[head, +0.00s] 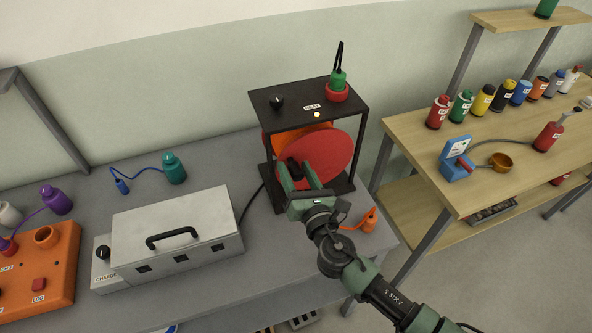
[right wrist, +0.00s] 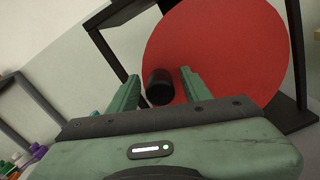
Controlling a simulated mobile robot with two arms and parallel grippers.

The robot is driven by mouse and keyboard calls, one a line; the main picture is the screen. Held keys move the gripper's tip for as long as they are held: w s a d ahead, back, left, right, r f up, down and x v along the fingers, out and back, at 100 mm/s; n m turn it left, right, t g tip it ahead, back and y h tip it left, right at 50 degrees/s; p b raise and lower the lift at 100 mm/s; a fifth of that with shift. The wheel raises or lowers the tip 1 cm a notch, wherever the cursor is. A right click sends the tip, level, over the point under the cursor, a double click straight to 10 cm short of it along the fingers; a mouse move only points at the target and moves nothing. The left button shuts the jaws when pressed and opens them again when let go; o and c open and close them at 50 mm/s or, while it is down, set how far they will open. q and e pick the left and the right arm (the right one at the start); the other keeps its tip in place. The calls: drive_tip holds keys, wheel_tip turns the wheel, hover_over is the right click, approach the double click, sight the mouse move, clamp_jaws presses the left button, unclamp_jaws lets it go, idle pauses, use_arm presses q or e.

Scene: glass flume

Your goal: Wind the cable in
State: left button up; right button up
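The reel has a red disc (head: 330,160) standing upright in a black frame (head: 358,108), with an orange part behind it. A black crank knob (right wrist: 159,86) sticks out from the disc. My right gripper (head: 296,172) is at the left part of the disc. In the right wrist view the fingers of the right gripper (right wrist: 160,90) are apart, one on each side of the knob, with small gaps showing. An orange plug (head: 369,220) with a short orange cable lies on the grey bench, right of my gripper. My left gripper is out of view.
A grey charger box (head: 190,250) stands left on the bench. A wooden shelf (head: 420,150) with bottles stands right.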

drive_tip(key=b+v, duration=0.1)
drive_tip(key=v, duration=0.7)
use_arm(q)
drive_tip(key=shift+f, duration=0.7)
use_arm(e)
drive_tip(key=shift+w, duration=0.1)
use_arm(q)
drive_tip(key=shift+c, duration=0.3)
